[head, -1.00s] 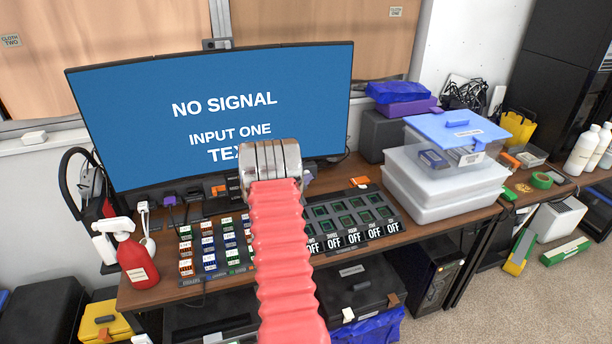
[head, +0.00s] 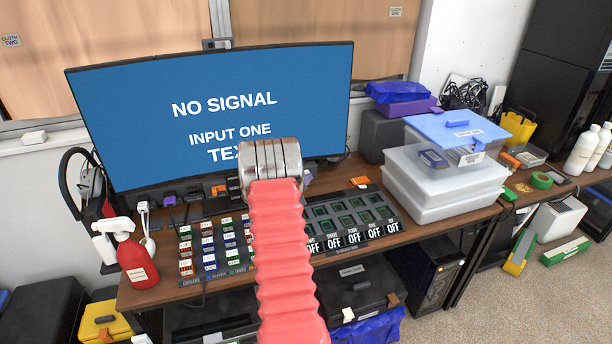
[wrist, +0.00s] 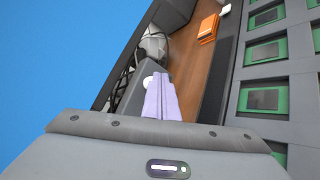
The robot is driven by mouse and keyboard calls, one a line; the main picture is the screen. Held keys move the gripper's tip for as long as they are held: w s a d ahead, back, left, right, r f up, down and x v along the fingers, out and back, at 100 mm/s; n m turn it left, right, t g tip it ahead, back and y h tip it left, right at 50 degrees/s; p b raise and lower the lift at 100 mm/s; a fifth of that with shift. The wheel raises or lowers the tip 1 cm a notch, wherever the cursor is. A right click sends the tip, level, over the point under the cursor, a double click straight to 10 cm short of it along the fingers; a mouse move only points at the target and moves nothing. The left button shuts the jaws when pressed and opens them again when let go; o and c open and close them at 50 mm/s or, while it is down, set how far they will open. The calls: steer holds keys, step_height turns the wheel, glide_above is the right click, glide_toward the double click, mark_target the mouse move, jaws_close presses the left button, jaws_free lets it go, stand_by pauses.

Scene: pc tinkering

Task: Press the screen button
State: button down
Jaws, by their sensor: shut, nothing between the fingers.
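The screen (head: 130,110) stands at the back of the desk, lit blue with "NO SIGNAL" text. Its blue face (wrist: 50,60) fills the left of the wrist view, beside a dark edge. My gripper (wrist: 160,78) shows there as lavender fingers, shut and empty, by the grey lower part of the screen. A small round white spot (wrist: 147,81) shows just left of the fingertips; I cannot tell if it is the screen button or if the fingers touch it. In the head view my arm hides the screen's lower middle and most of my gripper.
A switch panel (head: 352,238) with several "OFF" labels lies on the desk at right, and its green switches show in the wrist view (wrist: 265,100). A red spray bottle (head: 137,262) stands at left. Clear plastic boxes (head: 440,190) are stacked at right. An orange item (wrist: 207,28) lies beyond my gripper.

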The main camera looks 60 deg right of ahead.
steer(key=shift+s+a, duration=2.15)
